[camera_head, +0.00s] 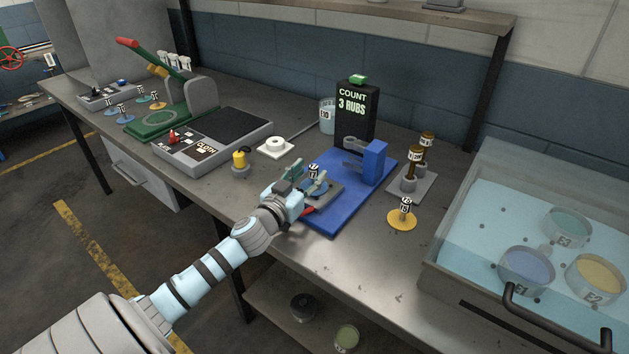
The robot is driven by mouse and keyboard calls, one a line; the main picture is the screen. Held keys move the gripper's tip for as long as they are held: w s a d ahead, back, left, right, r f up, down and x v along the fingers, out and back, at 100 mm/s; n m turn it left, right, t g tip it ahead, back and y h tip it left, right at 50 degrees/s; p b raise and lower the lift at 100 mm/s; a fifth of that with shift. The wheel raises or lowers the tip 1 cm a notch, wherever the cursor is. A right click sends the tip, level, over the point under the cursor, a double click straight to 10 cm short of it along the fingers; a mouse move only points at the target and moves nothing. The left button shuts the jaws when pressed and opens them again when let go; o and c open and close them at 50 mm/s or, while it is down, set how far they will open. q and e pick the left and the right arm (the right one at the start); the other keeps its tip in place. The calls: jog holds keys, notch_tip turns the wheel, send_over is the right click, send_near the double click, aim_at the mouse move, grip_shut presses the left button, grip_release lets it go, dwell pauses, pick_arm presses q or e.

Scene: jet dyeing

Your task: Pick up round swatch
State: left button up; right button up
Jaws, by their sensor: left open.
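A small round blue swatch (318,187) with an upright black-and-white tag rests on the grey plate of the blue rubbing stand (333,222). My left gripper (306,182) is open at the stand's front left, its fingers close around the tagged swatch; contact cannot be told, and the gripper partly hides the swatch. A round yellow swatch (402,221) with a similar tag lies on the bench right of the stand. My right gripper is not in view.
A black counter reading "COUNT 3 RUBS" (357,118) stands behind the stand. Brown-topped weights (410,178) stand to its right, a yellow-topped knob (239,161) to its left. A water bath (482,230) with labelled beakers fills the right. Bare bench lies in front of the yellow swatch.

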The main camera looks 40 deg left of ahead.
pick_arm(q)
jog(key=shift+w+r, duration=0.2)
jog(key=shift+w, duration=0.2)
jog(key=shift+s+f, duration=0.1)
grip_shut()
